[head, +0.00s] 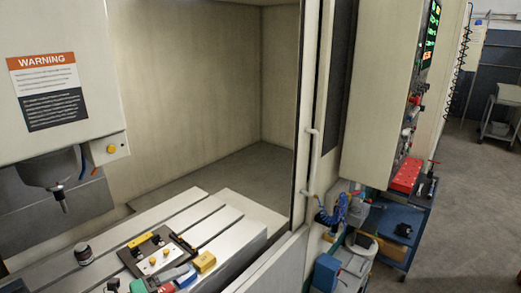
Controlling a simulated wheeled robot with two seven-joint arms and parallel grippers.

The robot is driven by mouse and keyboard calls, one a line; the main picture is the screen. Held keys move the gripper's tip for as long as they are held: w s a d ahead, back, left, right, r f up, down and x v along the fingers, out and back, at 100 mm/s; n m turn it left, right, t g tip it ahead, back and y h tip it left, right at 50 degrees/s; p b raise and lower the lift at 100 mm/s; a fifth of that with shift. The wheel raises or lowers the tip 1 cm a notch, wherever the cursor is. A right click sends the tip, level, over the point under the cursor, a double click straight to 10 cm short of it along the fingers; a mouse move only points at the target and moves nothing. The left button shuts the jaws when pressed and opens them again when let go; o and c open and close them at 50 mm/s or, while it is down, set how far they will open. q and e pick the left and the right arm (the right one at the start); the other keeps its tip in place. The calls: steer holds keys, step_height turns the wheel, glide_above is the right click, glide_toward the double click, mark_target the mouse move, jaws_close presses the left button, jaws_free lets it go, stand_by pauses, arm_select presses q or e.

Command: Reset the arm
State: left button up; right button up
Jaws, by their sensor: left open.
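My left gripper (15,286) shows only as a dark shape at the bottom left corner, cut off by the frame edge. It is open, and I see nothing held in it. It is apart from the mould base (152,262), a dark plate with yellow parts on the slotted machine table (215,222). My right gripper is not in view.
A spindle head (50,170) hangs at the left above the table. A dark round piece (84,254) and a yellow block (204,262) are on the table. A door handle (311,160) and control panel (392,90) stand right. A blue cart (395,225) stands beyond.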

arm_select(q)
steer(key=s+a+r+n+t+y, duration=0.3)
steer(key=n+t+y, duration=0.5)
steer(key=n, duration=0.6)
steer(key=s+a+f+n+g+y, duration=0.3)
steer(key=a+f+n+g+y, duration=0.15)
steer(key=f+n+y, duration=0.35)
steer(key=s+d+f+n+g+h, duration=0.25)
steer(key=s+f+g, duration=0.3)
steer(key=s, duration=0.55)
steer(key=s+d+f+n+g+h, duration=0.25)
steer(key=s+f+g, duration=0.3)
steer(key=s, duration=0.45)
step_height(320, 180, down, 37)
steer(key=g+y+b, duration=0.1)
steer(key=g+b, duration=0.1)
steer(key=b, duration=0.4)
steer(key=s+a+f+b, duration=0.3)
steer(key=s+f+b, duration=0.1)
steer(key=s+f, duration=1.5)
step_height(320, 180, down, 4)
steer(key=shift+s+f+g, duration=0.1)
steer(key=shift+s+g, duration=0.2)
steer(key=shift+g, duration=0.05)
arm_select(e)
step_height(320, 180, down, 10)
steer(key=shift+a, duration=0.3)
